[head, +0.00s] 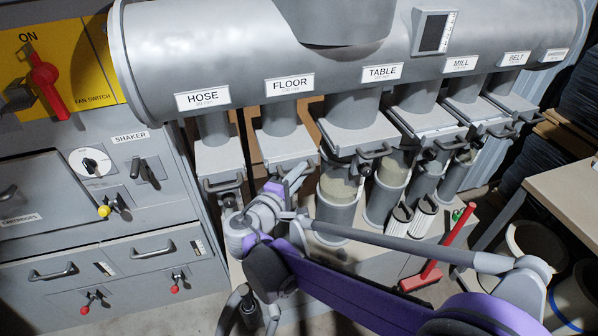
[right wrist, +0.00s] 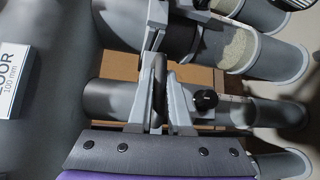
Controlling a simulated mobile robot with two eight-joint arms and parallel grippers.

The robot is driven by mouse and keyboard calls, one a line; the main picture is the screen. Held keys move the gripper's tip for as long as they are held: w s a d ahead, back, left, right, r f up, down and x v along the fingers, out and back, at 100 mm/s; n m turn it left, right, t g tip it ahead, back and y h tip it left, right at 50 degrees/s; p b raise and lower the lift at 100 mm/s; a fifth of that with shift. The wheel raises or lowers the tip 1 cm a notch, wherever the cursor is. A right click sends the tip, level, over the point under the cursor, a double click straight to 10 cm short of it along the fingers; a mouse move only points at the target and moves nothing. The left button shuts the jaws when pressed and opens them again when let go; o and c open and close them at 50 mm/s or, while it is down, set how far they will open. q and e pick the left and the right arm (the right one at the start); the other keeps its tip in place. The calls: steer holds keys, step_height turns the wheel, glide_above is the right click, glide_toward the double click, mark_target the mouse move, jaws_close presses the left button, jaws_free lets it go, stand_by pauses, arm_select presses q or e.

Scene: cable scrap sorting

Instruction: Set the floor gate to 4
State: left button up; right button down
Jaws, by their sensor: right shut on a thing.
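The floor gate (head: 286,150) is a grey slide plate under the pipe stub below the FLOOR label (head: 289,85). My right gripper (head: 295,180) is at the gate's front edge, and its arm comes in from the right. In the right wrist view my right gripper (right wrist: 162,100) is shut on the dark bar of the floor gate's handle (right wrist: 160,70). A black knob (right wrist: 206,100) sits beside the fingers. The FLOOR label (right wrist: 14,75) is cut off at the left there. I cannot read any gate scale number. My left gripper is not in view.
The hose gate (head: 218,160) is close on the left and the table gate (head: 350,135) close on the right, both with protruding handles. Clear dust tubes (head: 338,190) hang below. The shaker cabinet (head: 100,240) is at the left.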

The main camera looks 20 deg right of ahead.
steer(key=s+p, duration=0.1)
steer(key=s, duration=1)
steer(key=shift+s+d, duration=0.2)
steer(key=shift+s, duration=0.15)
steer(key=shift+f, duration=0.1)
steer(key=c, duration=1.2)
jaws_free()
steer(key=o, duration=0.4)
steer(key=shift+s, duration=0.2)
steer(key=shift+c, duration=0.2)
steer(key=shift+w, duration=0.1)
steer(key=v, duration=1.1)
steer(key=shift+d, duration=0.1)
